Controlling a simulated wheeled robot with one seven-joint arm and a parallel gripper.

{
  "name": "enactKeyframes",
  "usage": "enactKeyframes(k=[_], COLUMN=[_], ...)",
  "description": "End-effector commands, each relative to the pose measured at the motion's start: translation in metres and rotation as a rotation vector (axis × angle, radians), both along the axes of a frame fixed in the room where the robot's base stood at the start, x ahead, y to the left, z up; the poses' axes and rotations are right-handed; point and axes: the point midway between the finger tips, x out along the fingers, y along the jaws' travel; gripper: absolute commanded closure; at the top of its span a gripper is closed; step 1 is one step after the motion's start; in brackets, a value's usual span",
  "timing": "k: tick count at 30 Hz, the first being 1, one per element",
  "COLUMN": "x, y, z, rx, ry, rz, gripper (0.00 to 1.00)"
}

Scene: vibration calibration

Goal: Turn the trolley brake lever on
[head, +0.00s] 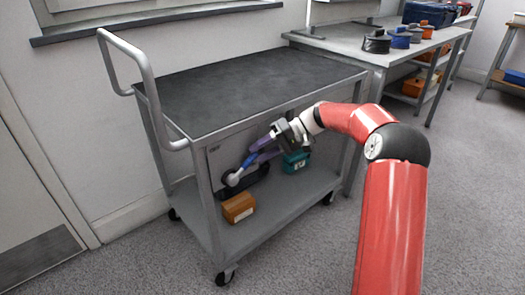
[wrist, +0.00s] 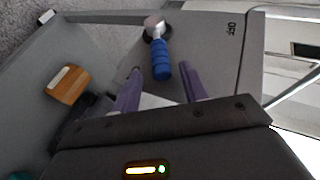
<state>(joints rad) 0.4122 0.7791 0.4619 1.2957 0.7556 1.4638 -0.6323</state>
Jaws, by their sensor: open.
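The trolley (head: 205,150) has a dark top, a grey frame and a lower shelf. Its brake lever, with a blue grip (head: 248,160) and a pale metal pivot end (head: 232,179), sits under the top. In the wrist view the blue grip (wrist: 161,60) runs from the metal pivot (wrist: 154,27) towards my gripper. An OFF label (wrist: 231,28) is printed on the panel to its right. My gripper (head: 256,152) reaches under the top with open purple fingers. In the wrist view the fingertips (wrist: 160,69) lie either side of the grip's free end, with gaps visible.
On the lower shelf lie an orange box (head: 238,207), a teal box (head: 295,160) and a dark object. The trolley's top edge is just above my gripper. A workbench (head: 375,48) with several items stands behind at right. Grey floor is open at right.

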Motion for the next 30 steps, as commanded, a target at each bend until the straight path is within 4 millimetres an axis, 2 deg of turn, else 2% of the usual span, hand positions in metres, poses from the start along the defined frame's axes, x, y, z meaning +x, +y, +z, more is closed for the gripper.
enactKeyframes(k=[5,12,18,30], x=[0.002,0.009,0.012,0.012], y=[-0.008,-0.044,-0.065,-0.068], z=[0.004,0.022,0.032,0.035], rx=[0.000,0.000,0.000,-0.003], ry=[0.000,-0.003,-0.001,0.000], rz=[-0.001,-0.003,-0.002,0.000], gripper=[0.56,0.56,0.56,0.56])
